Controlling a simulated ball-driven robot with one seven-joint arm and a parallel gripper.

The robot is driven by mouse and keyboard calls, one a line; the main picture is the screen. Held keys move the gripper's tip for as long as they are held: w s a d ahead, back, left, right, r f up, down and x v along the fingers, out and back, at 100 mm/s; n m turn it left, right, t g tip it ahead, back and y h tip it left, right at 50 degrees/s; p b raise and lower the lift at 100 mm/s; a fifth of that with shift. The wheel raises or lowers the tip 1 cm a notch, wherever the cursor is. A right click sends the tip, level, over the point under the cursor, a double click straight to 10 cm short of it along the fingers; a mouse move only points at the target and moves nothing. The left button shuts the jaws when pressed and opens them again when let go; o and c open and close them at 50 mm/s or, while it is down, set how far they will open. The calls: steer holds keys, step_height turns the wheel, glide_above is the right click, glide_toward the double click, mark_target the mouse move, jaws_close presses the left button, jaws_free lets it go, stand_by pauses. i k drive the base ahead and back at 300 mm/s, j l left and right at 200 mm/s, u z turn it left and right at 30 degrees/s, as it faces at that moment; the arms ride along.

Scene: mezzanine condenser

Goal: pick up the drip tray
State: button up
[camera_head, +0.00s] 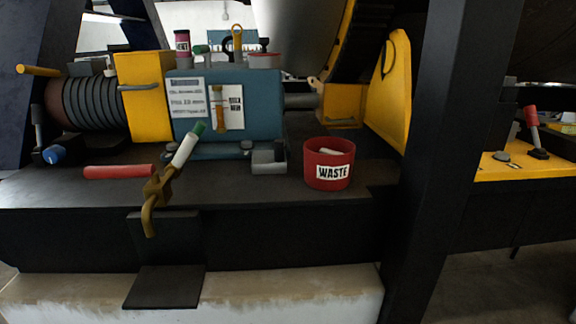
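A flat dark plate (164,288) sticks out low at the front, below the bench edge and over the pale plinth. It lies under the brass tap (158,190), whose spout bends down over the bench edge. The plate may be the drip tray; I cannot tell for certain. It looks empty on its visible top. The tap has a white lever with a green tip, tilted up to the right. My gripper does not show in this view.
On the dark bench (240,196) lie a red cylinder (118,171) and a red WASTE bin (314,179) with something pale inside. A blue housing (265,103) and yellow block (140,98) stand behind. A thick dark post (440,150) rises at right.

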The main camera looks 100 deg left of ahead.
mark_target(274, 161)
steer(key=k+j+u, duration=0.1)
steer(key=k+u, duration=0.6)
steer(key=u, duration=0.95)
